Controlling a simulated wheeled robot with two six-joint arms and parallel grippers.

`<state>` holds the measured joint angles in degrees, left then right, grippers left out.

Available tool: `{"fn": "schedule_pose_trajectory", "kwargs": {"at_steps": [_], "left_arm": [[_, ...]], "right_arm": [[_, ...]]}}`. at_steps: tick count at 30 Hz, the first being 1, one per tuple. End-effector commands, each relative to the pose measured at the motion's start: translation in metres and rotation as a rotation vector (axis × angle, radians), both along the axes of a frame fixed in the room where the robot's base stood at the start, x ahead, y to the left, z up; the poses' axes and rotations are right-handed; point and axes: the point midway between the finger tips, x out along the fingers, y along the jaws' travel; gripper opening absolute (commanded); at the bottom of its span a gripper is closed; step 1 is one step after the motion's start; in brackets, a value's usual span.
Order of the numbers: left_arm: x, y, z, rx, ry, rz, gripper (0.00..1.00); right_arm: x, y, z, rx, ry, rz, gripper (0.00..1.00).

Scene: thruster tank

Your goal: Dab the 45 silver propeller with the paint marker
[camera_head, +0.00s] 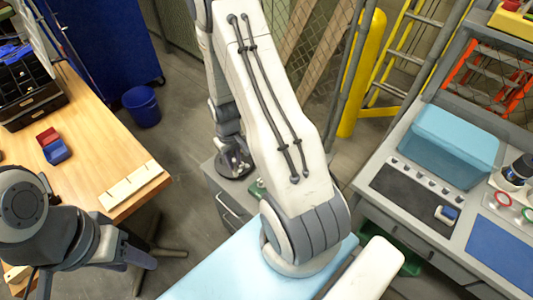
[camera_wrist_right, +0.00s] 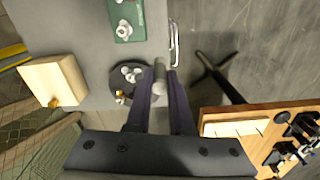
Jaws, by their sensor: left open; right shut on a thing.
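My right gripper (camera_wrist_right: 160,74) is shut on a grey cylinder, the paint marker (camera_wrist_right: 159,84), in the wrist view. The marker is beside the right rim of a dark round dish (camera_wrist_right: 117,80). Small silver propeller-like pieces (camera_wrist_right: 131,73) and a brass-coloured piece (camera_wrist_right: 120,97) sit in the dish. Another silver propeller (camera_wrist_right: 124,28) lies on a green mat (camera_wrist_right: 128,8). No size marks are readable, so I cannot tell which is the 45. Whether the marker touches anything is unclear. My left gripper (camera_head: 138,259) is open and empty at the lower left of the head view.
A wooden block (camera_wrist_right: 46,80) with a brass piece stands left of the dish on the grey bench (camera_wrist_right: 75,40). A wooden table (camera_head: 105,120) with red and blue bins is at left. A workstation with a light-blue tank (camera_head: 447,140) is at right. My right arm hides much of the middle.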

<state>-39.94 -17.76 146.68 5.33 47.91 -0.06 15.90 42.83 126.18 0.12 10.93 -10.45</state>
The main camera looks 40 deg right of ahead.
Motion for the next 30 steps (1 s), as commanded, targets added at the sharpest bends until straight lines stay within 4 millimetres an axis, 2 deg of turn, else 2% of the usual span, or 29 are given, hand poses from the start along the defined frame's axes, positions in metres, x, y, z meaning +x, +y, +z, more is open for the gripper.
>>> {"fn": "schedule_pose_trajectory", "kwargs": {"at_steps": [1, 3, 6, 8, 24, 30], "left_arm": [[0.000, 0.000, 0.006, 0.000, 0.000, -0.001, 0.50], [0.000, 0.000, 0.009, 0.000, 0.000, -0.001, 0.50], [0.000, 0.000, 0.011, 0.000, 0.000, -0.002, 0.50], [0.000, 0.000, 0.011, 0.000, 0.000, -0.002, 0.50], [0.000, 0.000, -0.020, 0.000, 0.000, 0.003, 0.50], [0.000, 0.000, -0.020, 0.000, 0.000, 0.004, 0.50]], "right_arm": [[-0.007, -0.024, -0.001, 0.000, 0.003, -0.036, 0.00], [-0.015, -0.047, -0.004, 0.001, 0.003, -0.060, 0.00], [-0.024, -0.070, -0.008, 0.000, 0.002, -0.083, 0.00], [-0.027, -0.077, -0.011, 0.000, 0.001, -0.088, 0.00], [-0.027, -0.078, -0.048, 0.000, 0.001, -0.086, 0.00], [-0.027, -0.077, -0.049, 0.000, 0.001, -0.085, 0.00]]}}
